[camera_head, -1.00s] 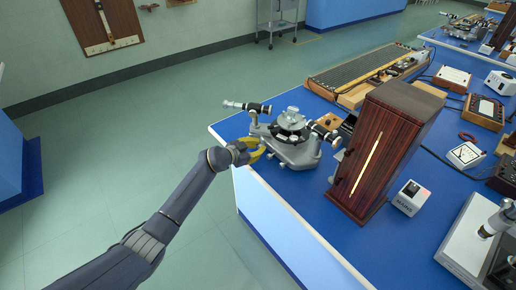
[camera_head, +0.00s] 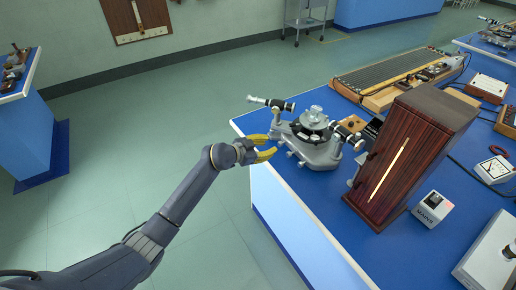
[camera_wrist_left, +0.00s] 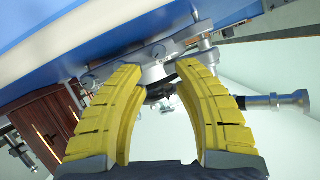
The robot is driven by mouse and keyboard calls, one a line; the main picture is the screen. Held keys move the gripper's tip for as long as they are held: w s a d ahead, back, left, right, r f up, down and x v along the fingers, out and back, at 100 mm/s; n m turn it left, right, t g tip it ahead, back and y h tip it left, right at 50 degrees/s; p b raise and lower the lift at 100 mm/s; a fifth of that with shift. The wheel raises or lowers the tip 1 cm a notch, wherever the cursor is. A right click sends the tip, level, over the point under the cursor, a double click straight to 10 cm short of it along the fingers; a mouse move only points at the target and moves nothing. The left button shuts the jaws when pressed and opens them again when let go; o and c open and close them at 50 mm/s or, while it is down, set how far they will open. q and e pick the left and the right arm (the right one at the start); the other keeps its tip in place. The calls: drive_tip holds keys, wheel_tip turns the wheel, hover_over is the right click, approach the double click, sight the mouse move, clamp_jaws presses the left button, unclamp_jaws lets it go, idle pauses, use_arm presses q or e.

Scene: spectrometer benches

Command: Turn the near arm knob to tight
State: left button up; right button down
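The grey spectrometer (camera_head: 316,150) stands at the near left corner of the blue bench, with a round table on top and a silver-and-black tube (camera_head: 270,103) pointing left. Small knobs (camera_head: 291,154) show low on its near side; I cannot tell which is the near arm knob or how tight it is. My left gripper (camera_head: 272,146) has yellow fingers spread apart just left of the spectrometer base, at the bench edge. The left wrist view shows the open fingers (camera_wrist_left: 157,72) with the spectrometer's metal parts (camera_wrist_left: 160,50) beyond and between their tips; contact is unclear. My right gripper is out of view.
A dark wooden box (camera_head: 412,150) with a bright slit stands right of the spectrometer. A long ribbed instrument (camera_head: 395,75) lies farther back.

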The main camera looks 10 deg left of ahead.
use_arm(q)
drive_tip(key=shift+v, duration=2.7)
